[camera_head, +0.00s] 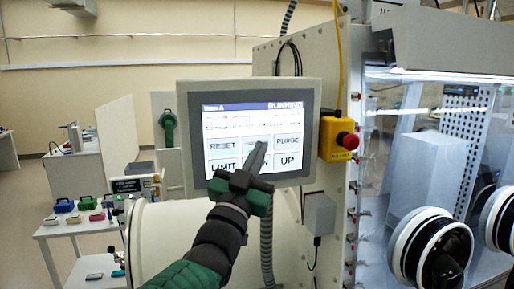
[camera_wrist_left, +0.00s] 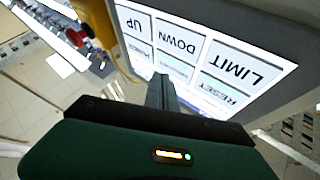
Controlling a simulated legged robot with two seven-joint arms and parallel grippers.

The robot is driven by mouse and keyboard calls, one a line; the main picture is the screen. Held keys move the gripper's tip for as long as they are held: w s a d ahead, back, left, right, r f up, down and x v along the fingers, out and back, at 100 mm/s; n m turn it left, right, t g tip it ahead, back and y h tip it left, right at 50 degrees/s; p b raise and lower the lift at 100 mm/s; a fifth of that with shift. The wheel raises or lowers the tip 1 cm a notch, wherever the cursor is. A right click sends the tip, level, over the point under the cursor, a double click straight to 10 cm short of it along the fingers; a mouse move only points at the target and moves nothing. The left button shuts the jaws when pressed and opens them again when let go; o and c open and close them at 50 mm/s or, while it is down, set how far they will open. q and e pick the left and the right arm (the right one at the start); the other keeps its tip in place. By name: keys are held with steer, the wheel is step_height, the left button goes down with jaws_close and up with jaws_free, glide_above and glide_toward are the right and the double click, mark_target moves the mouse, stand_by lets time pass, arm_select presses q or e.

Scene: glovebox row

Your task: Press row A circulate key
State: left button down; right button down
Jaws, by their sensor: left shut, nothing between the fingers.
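The touch panel (camera_head: 240,109) reads RUNNING at the top right, with a small heading that looks like "Row A" at the top left. Its keys include RESET (camera_head: 222,145), PURGE (camera_head: 287,141), LIMIT (camera_head: 223,165) and UP (camera_head: 288,161). The top middle key (camera_head: 250,144) has a greenish label mostly hidden by my finger; I cannot read it. My left gripper (camera_head: 262,146) is shut and empty, its tips over that key. In the left wrist view the shut fingers (camera_wrist_left: 161,90) point at the panel beside DOWN (camera_wrist_left: 181,47); whether they touch it I cannot tell.
A red emergency button (camera_head: 347,141) on a yellow box stands right of the panel. The glovebox window with round black-and-white ports (camera_head: 432,248) is farther right. A white table (camera_head: 75,229) with small coloured items is at the left.

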arm_select(q)
steer(key=s+b, duration=0.1)
steer(key=s+d+b, duration=0.1)
steer(key=s, duration=0.1)
steer(key=s+b, duration=0.1)
steer(key=shift+s+d+b, duration=0.25)
steer(key=shift+s+b, duration=0.05)
steer(key=shift+s, duration=0.05)
stand_by(0.6)
